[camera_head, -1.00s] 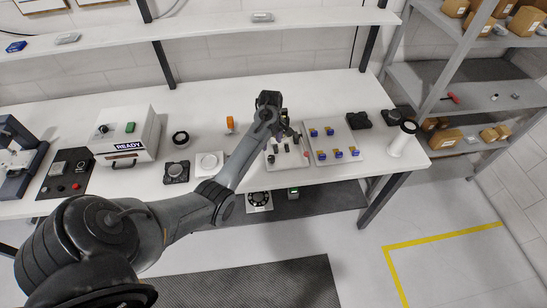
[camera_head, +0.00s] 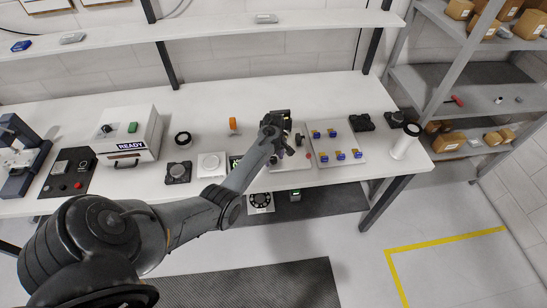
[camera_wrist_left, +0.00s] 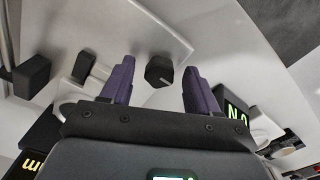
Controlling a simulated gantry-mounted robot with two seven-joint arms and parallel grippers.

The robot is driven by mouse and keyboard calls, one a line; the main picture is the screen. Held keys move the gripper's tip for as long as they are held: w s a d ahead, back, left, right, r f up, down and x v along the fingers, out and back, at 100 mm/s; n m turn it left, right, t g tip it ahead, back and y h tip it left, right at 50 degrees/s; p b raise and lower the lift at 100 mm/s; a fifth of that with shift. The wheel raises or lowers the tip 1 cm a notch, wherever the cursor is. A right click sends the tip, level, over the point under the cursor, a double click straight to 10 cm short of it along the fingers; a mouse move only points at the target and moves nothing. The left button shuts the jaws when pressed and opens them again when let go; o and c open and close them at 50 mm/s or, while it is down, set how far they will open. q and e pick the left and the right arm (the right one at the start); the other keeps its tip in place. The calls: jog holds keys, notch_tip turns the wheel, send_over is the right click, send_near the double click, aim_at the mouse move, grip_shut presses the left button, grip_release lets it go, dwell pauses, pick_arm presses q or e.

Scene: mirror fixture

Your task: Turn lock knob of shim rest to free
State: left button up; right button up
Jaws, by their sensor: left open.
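A dark, many-sided knob (camera_wrist_left: 160,71) stands on a pale plate (camera_wrist_left: 130,25) in the left wrist view; I take it for the lock knob, though its setting cannot be read. My left gripper (camera_wrist_left: 157,66) is open, its two purple fingers on either side of the knob with visible gaps. In the head view, my left gripper (camera_head: 285,143) is over the light plate (camera_head: 287,166) at the middle of the bench, and my arm hides much of that plate.
Dark blocks (camera_wrist_left: 32,75) stand left of the knob in the wrist view, and a green-lit display (camera_wrist_left: 236,112) is at right. In the head view, a tray (camera_head: 345,145) with blue-and-yellow pieces lies to the right, and a white cylinder (camera_head: 404,143) stands beyond it.

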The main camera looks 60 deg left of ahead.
pick_arm(q)
jog(key=c, duration=1)
jog(key=shift+c, duration=0.2)
